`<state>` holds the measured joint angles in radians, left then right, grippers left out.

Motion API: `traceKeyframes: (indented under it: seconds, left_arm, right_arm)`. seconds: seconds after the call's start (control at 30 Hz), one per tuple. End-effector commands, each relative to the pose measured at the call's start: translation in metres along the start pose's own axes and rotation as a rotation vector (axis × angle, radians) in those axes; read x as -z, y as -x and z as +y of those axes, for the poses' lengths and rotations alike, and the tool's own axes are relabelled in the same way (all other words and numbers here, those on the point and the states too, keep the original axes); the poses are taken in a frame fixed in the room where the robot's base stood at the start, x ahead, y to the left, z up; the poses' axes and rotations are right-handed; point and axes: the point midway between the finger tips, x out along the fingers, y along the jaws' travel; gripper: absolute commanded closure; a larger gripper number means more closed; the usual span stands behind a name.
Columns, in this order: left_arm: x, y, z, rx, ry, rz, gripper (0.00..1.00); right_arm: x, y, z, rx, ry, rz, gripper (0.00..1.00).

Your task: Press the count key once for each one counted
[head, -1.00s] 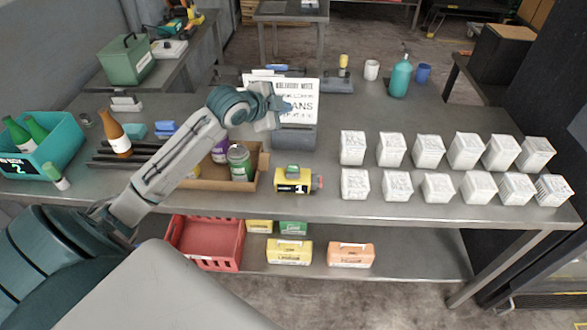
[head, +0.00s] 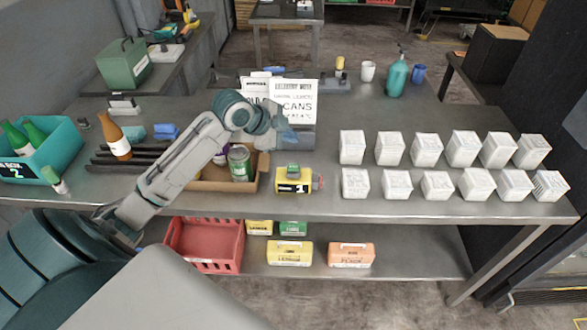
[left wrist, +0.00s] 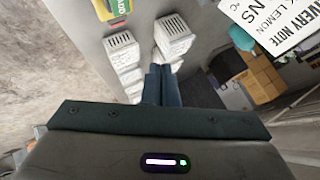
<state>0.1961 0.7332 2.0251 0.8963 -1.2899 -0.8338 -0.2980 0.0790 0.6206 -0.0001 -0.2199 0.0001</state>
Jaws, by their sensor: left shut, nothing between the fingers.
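The yellow counter (head: 294,186) stands near the table's front edge, with a green key (head: 292,168) on top and a "1" on its front. Part of it shows at the top of the left wrist view (left wrist: 112,8). My left gripper (head: 289,138) is shut and empty, above and behind the counter, apart from the key and in front of the delivery note (head: 297,92). Its closed fingers (left wrist: 162,84) show in the left wrist view. White cartons (head: 436,186) stand in two rows on the right of the table. My right gripper is not in view.
A cardboard box (head: 205,185) with cans, including a green-labelled one (head: 239,162), stands left of the counter. A teal crate (head: 60,148) with bottles is at the far left. A teal bottle (head: 397,76) and cups are at the back.

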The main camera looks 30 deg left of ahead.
Motion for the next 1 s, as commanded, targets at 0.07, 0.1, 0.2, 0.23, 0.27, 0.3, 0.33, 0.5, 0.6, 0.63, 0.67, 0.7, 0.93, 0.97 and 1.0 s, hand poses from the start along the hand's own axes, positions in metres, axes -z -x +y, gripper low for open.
traceKeyframes:
  seconds: [0.07, 0.1, 0.2, 0.23, 0.27, 0.3, 0.33, 0.5, 0.6, 0.63, 0.67, 0.7, 0.93, 0.97, 1.0]
  left_arm:
    - [-0.008, -0.01, 0.008, 0.0, 0.0, 0.0, 1.0]
    - [-0.01, -0.014, 0.01, 0.0, 0.0, 0.0, 1.0]
    - [-0.018, -0.024, 0.018, 0.0, 0.0, 0.0, 1.0]
    - [-0.02, -0.028, 0.02, 0.0, 0.0, 0.0, 1.0]
    - [-0.023, -0.031, 0.023, 0.0, 0.0, 0.0, 1.0]
    - [-0.026, -0.035, 0.026, 0.0, 0.0, -0.001, 1.0]
    - [-0.028, -0.038, 0.028, 0.0, 0.0, -0.001, 1.0]
    - [-0.036, -0.049, 0.036, 0.0, 0.001, -0.001, 1.0]
    - [-0.038, -0.053, 0.038, 0.0, 0.0, 0.0, 1.0]
    - [-0.039, -0.053, 0.039, 0.0, 0.0, 0.0, 1.0]
    - [-0.039, -0.054, 0.039, 0.001, 0.0, 0.0, 1.0]
    - [-0.039, -0.054, 0.039, 0.001, 0.0, 0.0, 1.0]
    - [-0.039, -0.053, 0.039, 0.001, 0.0, 0.0, 1.0]
    - [-0.039, -0.053, 0.039, 0.001, 0.0, 0.0, 1.0]
    - [-0.039, -0.053, 0.039, 0.001, 0.0, 0.0, 1.0]
  right_arm:
    - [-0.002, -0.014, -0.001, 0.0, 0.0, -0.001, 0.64]
    - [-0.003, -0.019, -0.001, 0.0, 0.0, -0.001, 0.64]
    - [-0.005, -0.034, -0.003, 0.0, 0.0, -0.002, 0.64]
    - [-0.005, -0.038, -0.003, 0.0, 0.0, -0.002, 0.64]
    - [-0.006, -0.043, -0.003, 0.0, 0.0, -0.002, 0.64]
    - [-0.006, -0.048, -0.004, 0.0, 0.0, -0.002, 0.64]
    - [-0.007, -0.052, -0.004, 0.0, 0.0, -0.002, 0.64]
    - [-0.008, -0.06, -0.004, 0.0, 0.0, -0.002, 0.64]
    - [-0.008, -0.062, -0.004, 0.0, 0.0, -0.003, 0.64]
    - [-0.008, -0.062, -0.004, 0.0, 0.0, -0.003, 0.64]
    - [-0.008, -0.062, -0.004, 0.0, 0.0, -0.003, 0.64]
    - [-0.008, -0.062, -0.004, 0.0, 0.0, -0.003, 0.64]
    - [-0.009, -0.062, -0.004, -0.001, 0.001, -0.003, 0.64]
    - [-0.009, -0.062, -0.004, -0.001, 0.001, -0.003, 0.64]
    - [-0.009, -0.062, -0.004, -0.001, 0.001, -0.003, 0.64]
